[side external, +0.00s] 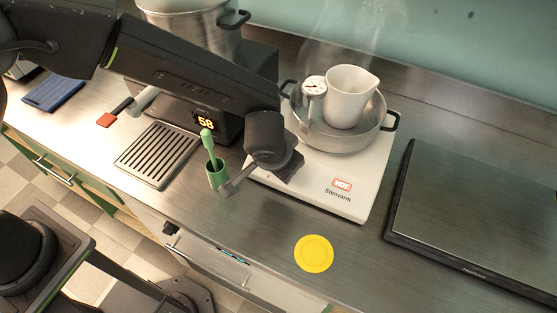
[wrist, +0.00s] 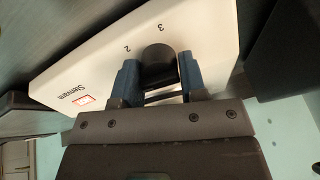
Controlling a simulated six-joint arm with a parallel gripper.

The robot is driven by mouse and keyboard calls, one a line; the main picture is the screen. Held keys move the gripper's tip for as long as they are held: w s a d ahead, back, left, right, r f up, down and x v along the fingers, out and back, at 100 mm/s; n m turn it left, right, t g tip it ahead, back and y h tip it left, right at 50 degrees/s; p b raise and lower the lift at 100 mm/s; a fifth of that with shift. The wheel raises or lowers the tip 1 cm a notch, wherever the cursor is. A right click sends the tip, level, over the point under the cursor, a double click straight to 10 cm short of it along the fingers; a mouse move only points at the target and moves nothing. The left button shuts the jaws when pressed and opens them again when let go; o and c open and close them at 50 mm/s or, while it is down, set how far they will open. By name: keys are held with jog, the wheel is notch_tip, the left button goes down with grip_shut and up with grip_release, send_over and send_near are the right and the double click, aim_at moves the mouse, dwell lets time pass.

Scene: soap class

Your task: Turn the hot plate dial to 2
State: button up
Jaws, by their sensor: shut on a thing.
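The white hot plate (side external: 310,192) stands on the steel counter, with a red HOT sign (side external: 342,184) and the name Stenvarm on its front part. In the wrist view its top (wrist: 90,62) shows the printed numerals 2 and 3 beside the round black dial (wrist: 158,58). My gripper (wrist: 159,74) has its blue fingers on both sides of the dial, shut on it. The dial's pointer mark is not clear to me, so its setting cannot be read. In the side view my wrist hides the dial.
A metal pan (side external: 343,140) on the hot plate holds a white jug (side external: 350,95) and a thermometer (side external: 314,87); steam rises. A green holder (side external: 217,176) stands left of my gripper. A yellow disc (side external: 314,254) lies in front. A dark flat appliance (side external: 480,215) is at right.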

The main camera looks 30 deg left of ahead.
jog(key=m, duration=0.3)
jog(key=shift+d+m, duration=0.2)
jog(key=shift+m, duration=0.1)
jog(key=shift+m+t, duration=0.3)
jog(key=shift+m, duration=1.4)
jog(key=shift+s, duration=0.1)
jog(key=o, duration=0.9)
jog(key=shift+a, duration=0.1)
jog(key=v, duration=1.3)
jog(key=shift+s+r, duration=0.1)
jog(key=shift+r, duration=0.25)
